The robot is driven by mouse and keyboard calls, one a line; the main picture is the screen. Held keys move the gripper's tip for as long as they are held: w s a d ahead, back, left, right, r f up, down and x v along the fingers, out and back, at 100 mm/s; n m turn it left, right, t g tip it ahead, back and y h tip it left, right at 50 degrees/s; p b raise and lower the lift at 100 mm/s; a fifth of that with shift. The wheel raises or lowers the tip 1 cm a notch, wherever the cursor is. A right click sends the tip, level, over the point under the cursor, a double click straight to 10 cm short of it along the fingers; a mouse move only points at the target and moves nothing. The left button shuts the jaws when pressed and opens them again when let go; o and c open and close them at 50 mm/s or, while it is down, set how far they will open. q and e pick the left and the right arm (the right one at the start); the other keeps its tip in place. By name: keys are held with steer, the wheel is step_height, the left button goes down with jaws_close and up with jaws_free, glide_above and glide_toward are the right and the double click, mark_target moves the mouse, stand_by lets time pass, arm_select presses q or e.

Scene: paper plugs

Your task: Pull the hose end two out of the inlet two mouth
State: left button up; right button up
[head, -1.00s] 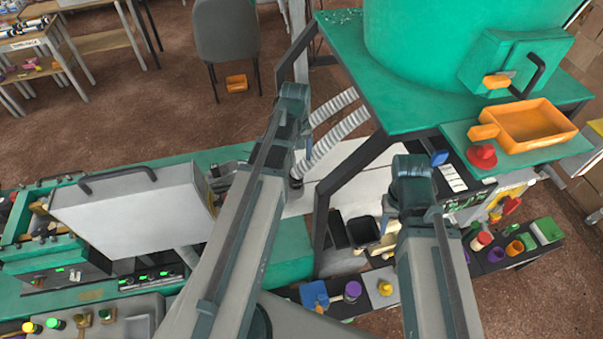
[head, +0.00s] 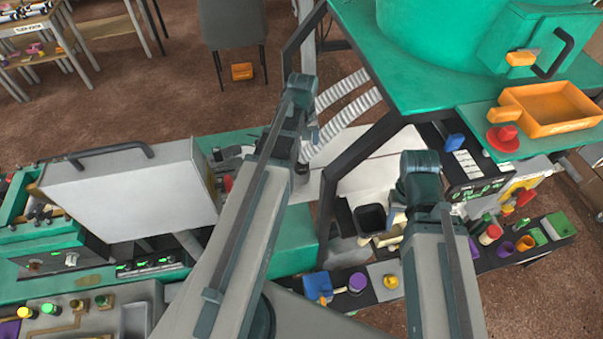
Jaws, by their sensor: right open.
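Two pale ribbed hoses (head: 347,118) run side by side behind my left arm, down from the green bench frame. The lower ends are partly covered by my left arm. A dark round fitting (head: 302,168) sits where one hose end comes down. I cannot tell which hose is hose end two, or make out the inlet two mouth.
A green bench (head: 420,85) with a large green drum (head: 450,35) and an orange tray (head: 545,105) stands at right. A white lidded case (head: 130,190) is at left. The black bin (head: 371,219) and small coloured parts crowd the lower right.

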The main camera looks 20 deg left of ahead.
mark_target(301, 158)
arm_select(q)
steer(key=shift+f, duration=0.3)
steer(key=shift+f+b, duration=1.9)
steer(key=shift+b, duration=0.1)
jaws_close()
stand_by(0.4)
